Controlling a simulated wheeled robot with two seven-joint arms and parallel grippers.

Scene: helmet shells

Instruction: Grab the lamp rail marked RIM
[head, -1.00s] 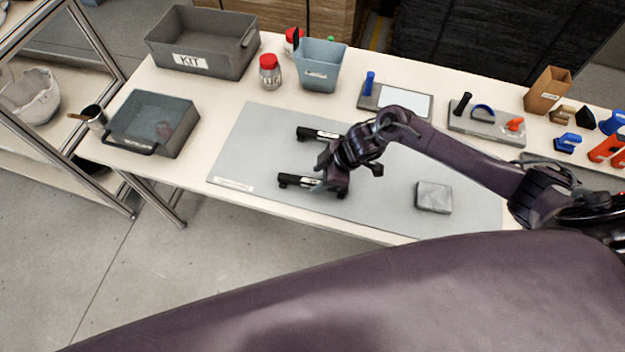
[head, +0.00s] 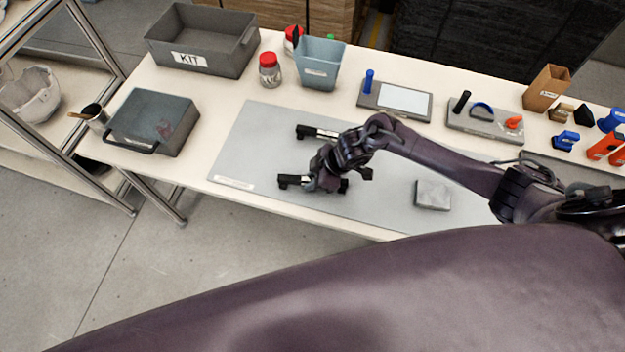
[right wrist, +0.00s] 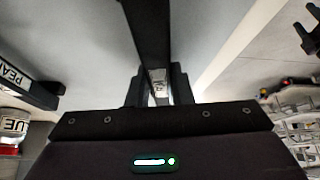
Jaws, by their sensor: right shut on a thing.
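Two black lamp rails with white labels lie on the grey mat. The nearer rail (head: 288,181) is under my right gripper (head: 325,183), which is shut on its middle. In the right wrist view my right gripper (right wrist: 157,88) has this rail (right wrist: 148,30) between its fingers. Its label is mostly covered and I cannot read it. The farther rail (head: 305,131) lies apart from the gripper; in the right wrist view this other rail (right wrist: 40,97) shows a label starting "PEA". My left gripper is not in view.
The grey mat (head: 250,145) also bears a small grey block (head: 432,194). A grey KIT bin (head: 205,62), a dark box (head: 155,122), a red-lidded jar (head: 270,72) and a blue bin (head: 318,75) stand around it. Stands and small parts are at the right.

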